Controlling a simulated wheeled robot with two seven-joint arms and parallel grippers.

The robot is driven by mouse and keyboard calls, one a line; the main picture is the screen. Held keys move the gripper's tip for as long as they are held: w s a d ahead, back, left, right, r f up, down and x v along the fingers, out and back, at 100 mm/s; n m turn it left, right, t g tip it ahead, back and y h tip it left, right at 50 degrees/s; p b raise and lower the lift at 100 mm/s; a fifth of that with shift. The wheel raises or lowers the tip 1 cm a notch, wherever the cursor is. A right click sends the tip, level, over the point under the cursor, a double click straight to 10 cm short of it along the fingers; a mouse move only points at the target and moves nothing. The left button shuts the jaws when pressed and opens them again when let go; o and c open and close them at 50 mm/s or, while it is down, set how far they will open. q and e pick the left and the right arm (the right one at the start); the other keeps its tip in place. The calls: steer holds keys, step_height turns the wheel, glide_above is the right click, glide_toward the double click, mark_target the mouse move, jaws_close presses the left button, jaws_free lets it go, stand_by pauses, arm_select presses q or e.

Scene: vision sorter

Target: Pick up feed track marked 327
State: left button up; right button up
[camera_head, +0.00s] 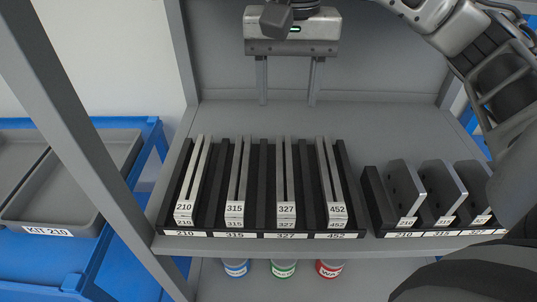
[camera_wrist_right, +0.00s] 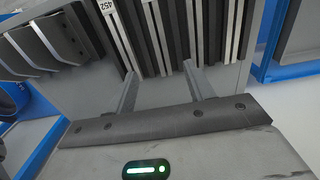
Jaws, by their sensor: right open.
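The feed track marked 327 (camera_head: 286,180) is a long grey metal bar lying in a black slotted rack (camera_head: 262,200) on the shelf, its white label facing front. It is third from the left, between the tracks marked 315 (camera_head: 238,180) and 452 (camera_head: 329,180). My right gripper (camera_head: 288,102) is open and empty, beyond the rack's far end in the head view, with its fingers apart and no track between them. In the right wrist view the open fingers (camera_wrist_right: 160,70) point toward the far ends of the tracks; the 452 label (camera_wrist_right: 106,6) shows there. My left gripper is not in view.
A second black rack (camera_head: 375,202) with several grey bracket-like parts stands at the right. A grey shelf post (camera_head: 85,130) rises at the left. A blue cart holds a grey tray labelled KIT 210 (camera_head: 110,185). Blue, green and red containers sit below the shelf.

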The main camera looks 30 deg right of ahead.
glide_above(285, 170)
step_height(285, 170, down, 9)
steer(key=shift+s+f, duration=0.1)
steer(key=shift+f, duration=0.1)
steer(key=shift+f+p, duration=0.35)
steer(key=shift+f, duration=0.5)
step_height(285, 170, down, 4)
steer(key=shift+r+p, duration=0.2)
steer(key=shift+p, duration=0.2)
steer(key=shift+f, duration=0.35)
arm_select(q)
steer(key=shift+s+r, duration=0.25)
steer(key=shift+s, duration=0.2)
arm_select(e)
jaws_close()
